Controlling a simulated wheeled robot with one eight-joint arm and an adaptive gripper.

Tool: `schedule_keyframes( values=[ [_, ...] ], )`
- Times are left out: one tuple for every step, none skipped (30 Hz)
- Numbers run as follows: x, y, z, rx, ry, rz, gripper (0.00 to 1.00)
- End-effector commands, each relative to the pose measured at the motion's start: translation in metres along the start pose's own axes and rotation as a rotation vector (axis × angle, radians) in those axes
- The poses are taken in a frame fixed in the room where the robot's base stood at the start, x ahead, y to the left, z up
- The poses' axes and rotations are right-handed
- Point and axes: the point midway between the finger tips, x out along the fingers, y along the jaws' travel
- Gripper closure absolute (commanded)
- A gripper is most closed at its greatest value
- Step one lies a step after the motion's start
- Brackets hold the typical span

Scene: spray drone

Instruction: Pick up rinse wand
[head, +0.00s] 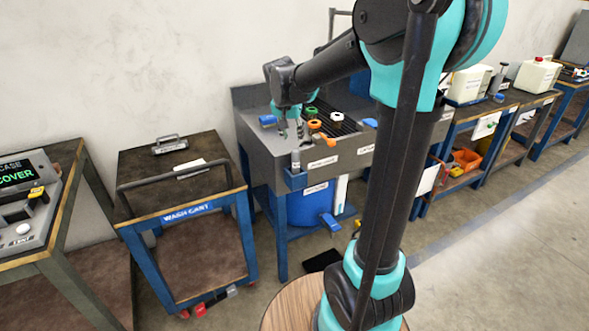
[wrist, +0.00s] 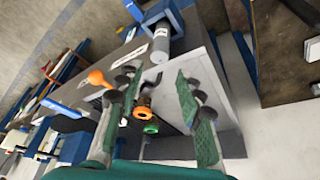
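A grey cylinder with a pale label, which looks like the rinse wand (head: 295,160), stands in a blue holder (head: 295,179) at the front left corner of the grey wash sink. In the wrist view, the grey cylinder (wrist: 161,46) and blue holder (wrist: 160,17) are beyond my fingertips. My gripper (head: 291,129) hangs above the sink's left front corner, near the cylinder's top. Its two fingers (wrist: 158,75) are spread, with nothing held between them. The cylinder's lower end is hidden in the holder.
Orange and green fittings (head: 314,124) sit in the sink close to my gripper; an orange handle (wrist: 98,78) is near the left finger in the wrist view. The wash cart (head: 190,210) stands left. A blue drum (head: 305,207) is under the sink.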

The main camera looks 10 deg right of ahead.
Motion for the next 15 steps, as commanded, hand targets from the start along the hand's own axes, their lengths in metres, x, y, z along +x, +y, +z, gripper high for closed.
schedule_keyframes(
  values=[
    [0.011,0.0,-0.001,0.001,0.0,0.0,0.63],
    [0.017,0.0,-0.001,0.001,0.0,0.0,0.63],
    [0.024,0.0,0.0,0.0,0.0,0.0,0.63],
    [0.029,0.0,0.0,0.0,0.0,0.0,0.63],
    [0.033,0.0,0.0,-0.001,0.0,0.0,0.63],
    [0.039,0.0,0.0,-0.001,0.0,0.0,0.63],
    [0.042,0.0,0.0,-0.001,0.0,0.0,0.63],
    [0.045,0.0,0.0,0.0,0.0,0.0,0.63],
    [0.048,0.0,0.0,0.0,0.0,0.0,0.63],
    [0.05,0.0,0.0,0.0,0.0,0.0,0.63],
    [0.051,0.0,0.0,0.0,0.0,0.0,0.63],
    [0.052,0.0,0.0,0.0,0.0,0.0,0.63],
    [0.053,0.0,0.0,0.0,0.0,-0.001,0.63],
    [0.055,0.0,-0.001,0.0,0.0,0.0,0.63],
    [0.059,0.0,-0.001,0.0,0.0,0.0,0.63]
  ],
)
